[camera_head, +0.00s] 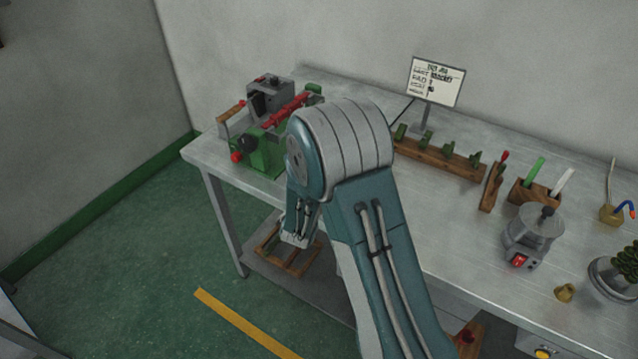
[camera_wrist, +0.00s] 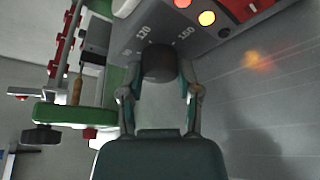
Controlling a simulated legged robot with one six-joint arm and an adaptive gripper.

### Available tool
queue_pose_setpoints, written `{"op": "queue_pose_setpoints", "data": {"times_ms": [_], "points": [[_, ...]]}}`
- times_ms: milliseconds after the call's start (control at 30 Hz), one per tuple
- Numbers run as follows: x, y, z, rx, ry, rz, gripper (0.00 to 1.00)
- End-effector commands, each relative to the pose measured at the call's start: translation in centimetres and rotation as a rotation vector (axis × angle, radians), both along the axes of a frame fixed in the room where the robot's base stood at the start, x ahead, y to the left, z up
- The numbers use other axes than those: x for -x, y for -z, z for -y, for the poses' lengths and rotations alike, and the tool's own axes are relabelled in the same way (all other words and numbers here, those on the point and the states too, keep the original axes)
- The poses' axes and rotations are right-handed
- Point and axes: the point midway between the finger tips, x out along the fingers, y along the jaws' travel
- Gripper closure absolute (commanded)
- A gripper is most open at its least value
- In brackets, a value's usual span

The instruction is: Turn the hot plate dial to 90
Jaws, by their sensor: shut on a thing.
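In the wrist view, a dark round dial (camera_wrist: 160,60) sits on a grey panel (camera_wrist: 205,45) with white scale numbers around it. I read 120 at its upper left and what looks like 160 at its upper right; a smaller mark further left is unclear. My gripper (camera_wrist: 159,78) has one finger on each side of the dial and is shut on it. I cannot tell a pointer mark on the dial. In the head view, my arm hides the gripper and the dial.
Beside the panel is a green device with red parts (camera_wrist: 60,113), also in the head view (camera_head: 265,150).

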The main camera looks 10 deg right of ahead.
Motion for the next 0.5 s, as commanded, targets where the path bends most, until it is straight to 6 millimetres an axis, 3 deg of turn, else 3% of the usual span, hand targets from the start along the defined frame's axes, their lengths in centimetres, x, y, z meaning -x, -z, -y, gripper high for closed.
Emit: {"op": "queue_pose_setpoints", "data": {"times_ms": [500], "points": [[-0.13, -0.14, 0.12, -0.032, 0.002, 0.037, 1.0]]}}
